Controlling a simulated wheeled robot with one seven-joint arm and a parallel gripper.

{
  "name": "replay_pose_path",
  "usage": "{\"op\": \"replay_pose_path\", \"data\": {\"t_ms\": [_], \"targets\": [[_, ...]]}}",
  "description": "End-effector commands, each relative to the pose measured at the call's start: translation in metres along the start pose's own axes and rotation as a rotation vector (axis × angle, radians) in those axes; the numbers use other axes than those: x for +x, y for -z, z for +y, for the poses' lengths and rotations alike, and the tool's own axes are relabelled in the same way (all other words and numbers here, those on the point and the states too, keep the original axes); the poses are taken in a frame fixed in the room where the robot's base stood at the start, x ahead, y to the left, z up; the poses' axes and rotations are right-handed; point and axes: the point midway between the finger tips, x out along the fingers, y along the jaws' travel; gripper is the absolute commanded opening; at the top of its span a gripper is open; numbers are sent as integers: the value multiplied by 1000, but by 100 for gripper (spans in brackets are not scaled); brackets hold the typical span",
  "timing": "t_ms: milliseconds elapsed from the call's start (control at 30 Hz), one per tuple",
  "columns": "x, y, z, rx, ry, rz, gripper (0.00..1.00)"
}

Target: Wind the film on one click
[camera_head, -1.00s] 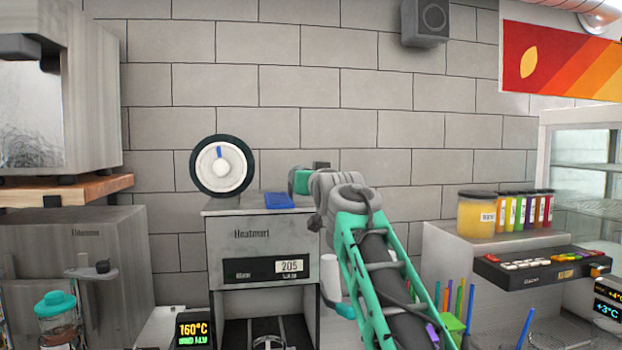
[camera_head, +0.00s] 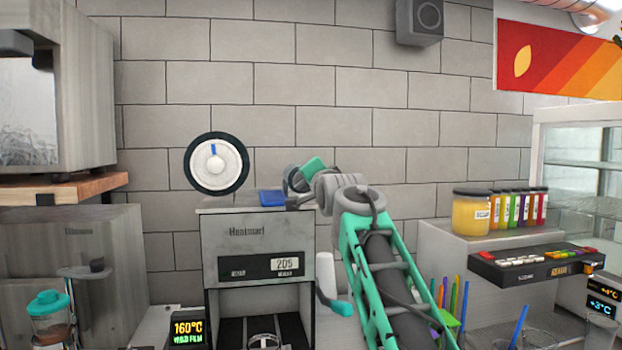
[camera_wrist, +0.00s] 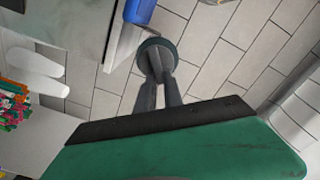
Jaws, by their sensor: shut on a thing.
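The cup sealer (camera_head: 258,240) stands left of centre in the head view. A white film reel with a black rim (camera_head: 216,164) stands upright above its top, with a short blue mark above the hub. My gripper (camera_head: 296,181) is at the upper right of the sealer, with its green body tilted. In the wrist view, my gripper (camera_wrist: 158,85) is shut on a round dark knob (camera_wrist: 152,43). The knob's link to the reel is hidden. A white lever with a teal end (camera_head: 329,285) hangs on the sealer's right side.
A blue block (camera_head: 271,198) lies on the sealer's top near my gripper and also shows in the wrist view (camera_wrist: 139,11). A small display (camera_head: 188,328) stands at the lower left. Jars (camera_head: 472,212) are at the right.

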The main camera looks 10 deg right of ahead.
Motion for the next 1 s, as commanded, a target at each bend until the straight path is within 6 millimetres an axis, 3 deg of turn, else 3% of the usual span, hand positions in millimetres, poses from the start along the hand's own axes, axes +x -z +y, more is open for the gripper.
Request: {"op": "replay_pose_path", "data": {"t_ms": [1000], "targets": [[0,-9,18,935,0,1,0]]}}
